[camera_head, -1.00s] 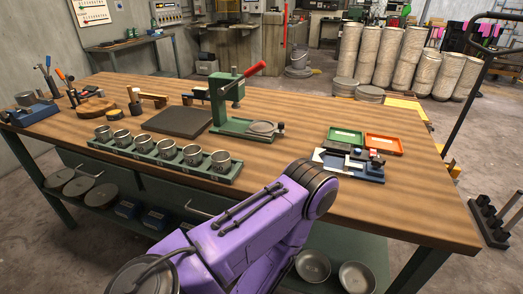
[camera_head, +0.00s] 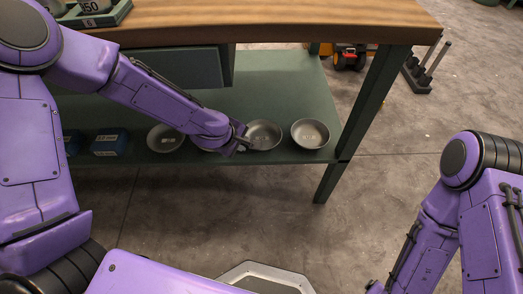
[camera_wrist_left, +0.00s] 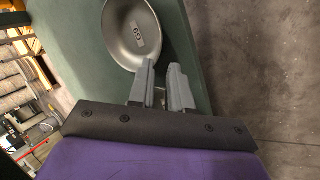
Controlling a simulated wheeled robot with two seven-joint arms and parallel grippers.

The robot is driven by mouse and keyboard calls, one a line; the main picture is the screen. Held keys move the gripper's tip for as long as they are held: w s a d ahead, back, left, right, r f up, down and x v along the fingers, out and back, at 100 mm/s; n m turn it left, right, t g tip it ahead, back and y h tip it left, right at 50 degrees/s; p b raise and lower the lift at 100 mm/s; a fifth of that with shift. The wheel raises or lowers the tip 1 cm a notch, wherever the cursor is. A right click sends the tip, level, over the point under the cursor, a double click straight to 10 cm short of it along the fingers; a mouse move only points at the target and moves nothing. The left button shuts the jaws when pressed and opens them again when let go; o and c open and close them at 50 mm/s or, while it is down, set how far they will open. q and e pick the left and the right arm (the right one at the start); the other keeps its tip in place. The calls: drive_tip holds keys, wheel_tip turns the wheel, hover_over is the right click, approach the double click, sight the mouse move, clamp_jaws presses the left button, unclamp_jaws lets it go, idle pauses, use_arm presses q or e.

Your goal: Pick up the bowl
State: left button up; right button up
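Several round metal bowls rest on the green lower shelf (camera_head: 285,92) under the workbench. One bowl (camera_head: 264,135) lies just right of my left gripper (camera_head: 240,143), and another bowl (camera_head: 310,133) stands further right. A third bowl (camera_head: 165,138) is to the left, and my left forearm covers part of the row. In the left wrist view, the two grey fingers (camera_wrist_left: 164,70) are a little apart, with a gap between their tips. They are at the rim of a bowl (camera_wrist_left: 122,22) with a number label inside; I cannot tell if they touch it. My right gripper is out of view.
Blue boxes (camera_head: 109,143) sit on the shelf at the left. The wooden benchtop (camera_head: 290,20) hangs above the shelf, with a green leg (camera_head: 350,150) at the right. The concrete floor (camera_head: 180,220) in front is clear.

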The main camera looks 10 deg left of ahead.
sight(262, 137)
use_arm(q)
drive_tip(key=b+x, duration=0.4)
drive_tip(key=x, duration=0.6)
clamp_jaws()
